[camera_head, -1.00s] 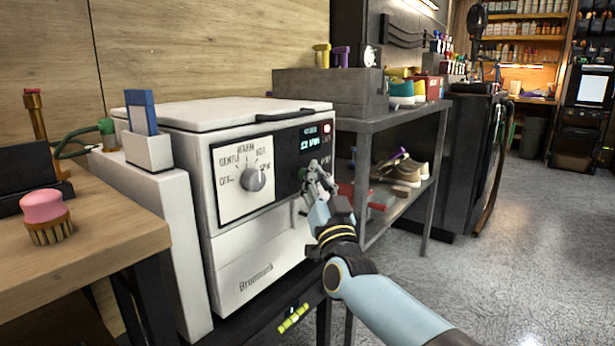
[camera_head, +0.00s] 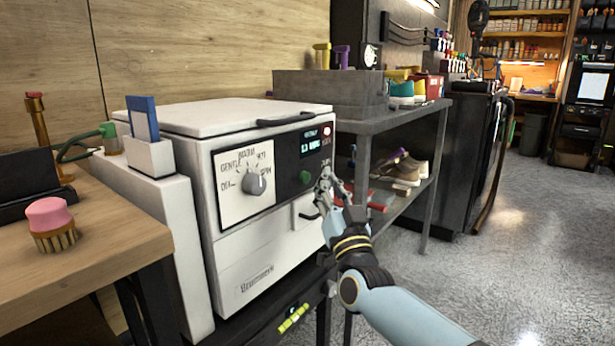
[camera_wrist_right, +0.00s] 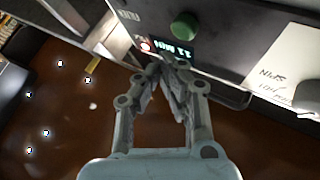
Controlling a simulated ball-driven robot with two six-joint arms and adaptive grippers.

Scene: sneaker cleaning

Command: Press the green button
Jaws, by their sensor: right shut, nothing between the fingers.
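The green button (camera_head: 305,177) is a round knob on the dark control panel of a white washing machine (camera_head: 232,262), below a lit display (camera_head: 312,142). It also shows in the right wrist view (camera_wrist_right: 185,26), beyond the fingertips. My right gripper (camera_head: 326,178) is shut and empty. In the head view it appears just right of the button, by the panel's right edge. In the right wrist view its fingertips (camera_wrist_right: 170,66) overlap the display's edge, apart from the button in the picture. Whether they touch the panel I cannot tell. My left gripper is not in view.
A dial (camera_head: 254,183) sits left of the button, and a dark handle (camera_head: 286,119) is above. A metal shelf (camera_head: 400,122) with shoes stands right of the machine. A wooden table (camera_head: 100,235) with a pink brush (camera_head: 50,222) is at left. Floor at right is clear.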

